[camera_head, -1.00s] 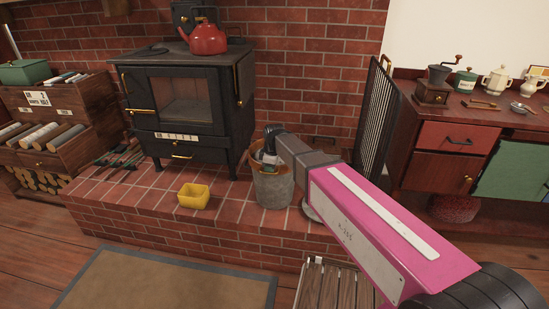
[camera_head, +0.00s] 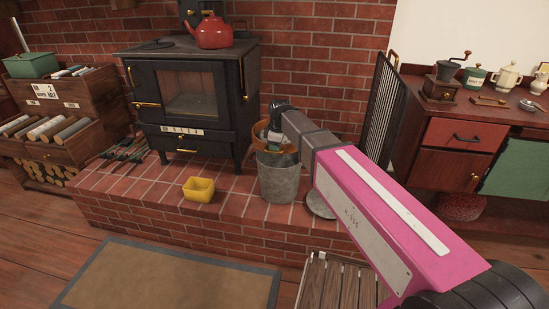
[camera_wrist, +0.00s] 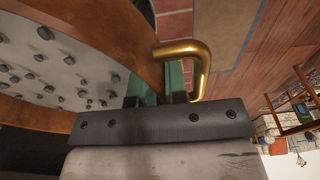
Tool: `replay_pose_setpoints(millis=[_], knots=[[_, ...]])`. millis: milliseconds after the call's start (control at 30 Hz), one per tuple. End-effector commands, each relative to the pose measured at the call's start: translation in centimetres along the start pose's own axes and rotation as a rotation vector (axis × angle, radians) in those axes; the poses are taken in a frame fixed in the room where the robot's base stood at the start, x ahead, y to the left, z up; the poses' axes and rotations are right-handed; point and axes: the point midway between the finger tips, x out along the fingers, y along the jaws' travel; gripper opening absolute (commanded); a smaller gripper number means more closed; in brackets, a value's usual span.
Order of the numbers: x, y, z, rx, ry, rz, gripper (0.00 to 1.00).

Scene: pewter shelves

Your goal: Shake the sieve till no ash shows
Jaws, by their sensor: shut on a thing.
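The sieve has an orange-brown rim (camera_head: 277,157) and sits at the mouth of a grey metal bucket (camera_head: 278,183) on the brick hearth. In the wrist view its curved rim (camera_wrist: 120,30) runs along the upper left, with a brass handle (camera_wrist: 199,66) standing out from it. Inside, a pale grey surface (camera_wrist: 62,62) carries several dark lumps; I cannot tell whether the grey is ash or the mesh. In the head view my gripper (camera_head: 272,138) is above the bucket, and my arm hides part of the sieve.
A yellow tub (camera_head: 199,190) stands on the hearth left of the bucket. The black stove (camera_head: 188,100) with a red kettle (camera_head: 212,33) is behind. A fire screen (camera_head: 381,105) and a cabinet (camera_head: 462,150) are at right. A slatted wooden thing (camera_head: 338,285) lies in front.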

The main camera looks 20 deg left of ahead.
Motion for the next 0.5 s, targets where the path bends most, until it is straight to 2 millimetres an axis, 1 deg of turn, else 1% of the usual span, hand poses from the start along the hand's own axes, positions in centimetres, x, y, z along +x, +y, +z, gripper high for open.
replay_pose_setpoints(millis=[33,200,400,500], knots=[[-0.7,0.0,-0.1,0.0,0.001,0.002,0.0],[-2.1,0.0,-0.2,0.0,0.0,0.001,0.0],[-2.9,0.0,-0.1,0.0,0.0,0.001,0.0],[-2.9,0.2,-0.1,0.0,0.0,0.001,0.0]])
